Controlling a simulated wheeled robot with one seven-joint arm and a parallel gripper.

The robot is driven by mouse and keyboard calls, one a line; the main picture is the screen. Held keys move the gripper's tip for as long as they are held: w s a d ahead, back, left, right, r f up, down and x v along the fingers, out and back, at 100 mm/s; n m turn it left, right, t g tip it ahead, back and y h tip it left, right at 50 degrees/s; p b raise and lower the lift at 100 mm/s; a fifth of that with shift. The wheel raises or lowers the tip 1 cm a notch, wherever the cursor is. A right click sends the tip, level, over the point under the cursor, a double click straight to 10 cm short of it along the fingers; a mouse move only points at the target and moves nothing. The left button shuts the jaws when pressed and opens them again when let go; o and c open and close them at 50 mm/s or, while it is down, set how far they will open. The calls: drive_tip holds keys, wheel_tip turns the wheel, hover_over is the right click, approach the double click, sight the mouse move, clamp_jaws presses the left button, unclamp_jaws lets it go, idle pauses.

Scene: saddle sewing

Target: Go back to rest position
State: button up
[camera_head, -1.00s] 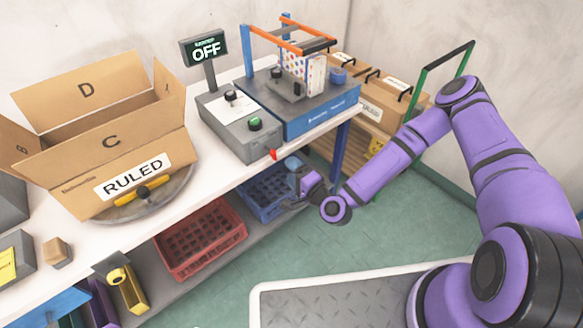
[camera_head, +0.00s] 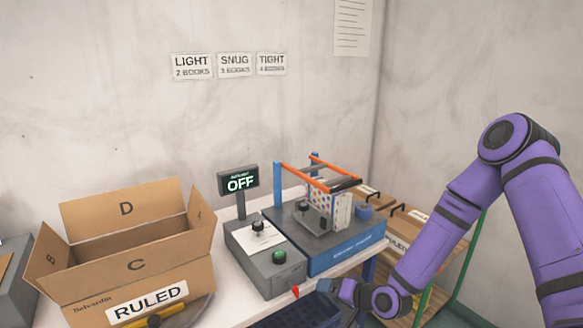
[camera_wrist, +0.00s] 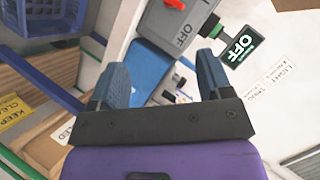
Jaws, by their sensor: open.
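My gripper (camera_head: 347,290) is at the front edge of the bench, low in front of the blue sewing machine (camera_head: 345,254). In the wrist view my gripper (camera_wrist: 165,85) has its two blue-grey fingers spread apart with nothing between them. My purple arm bends down to it from the right in the head view. The grey control box (camera_head: 262,268) with a black knob and a green button stands left of the machine. It also shows in the wrist view (camera_wrist: 200,12). The display (camera_head: 238,181) above it reads OFF.
An open cardboard box (camera_head: 135,268) marked RULED stands at the left on the bench. A blue crate (camera_head: 310,312) is below the bench edge. Wall signs (camera_head: 234,66) read LIGHT, SNUG and TIGHT.

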drive_tip(key=s+d+r+n+g+h, duration=0.15)
drive_tip(key=d+r+h, duration=0.25)
drive_tip(key=d+r, duration=0.55)
drive_tip(key=s+d+r+n+h, duration=0.25)
drive_tip(key=d+r+h, duration=0.25)
drive_tip(key=r, duration=1)
drive_tip(key=s+d+r+m+g, duration=0.1)
drive_tip(key=s+d+r, duration=0.1)
drive_tip(key=s+r, duration=0.6)
drive_tip(key=s+d+r+m, duration=0.1)
drive_tip(key=s+d+r, duration=0.1)
drive_tip(key=s+r, duration=0.7)
drive_tip(key=s, duration=0.8)
drive_tip(key=shift+s+d+r+m+g+h, duration=0.25)
drive_tip(key=shift+s+d+m+g+h, duration=0.05)
drive_tip(key=shift+d+g, duration=0.05)
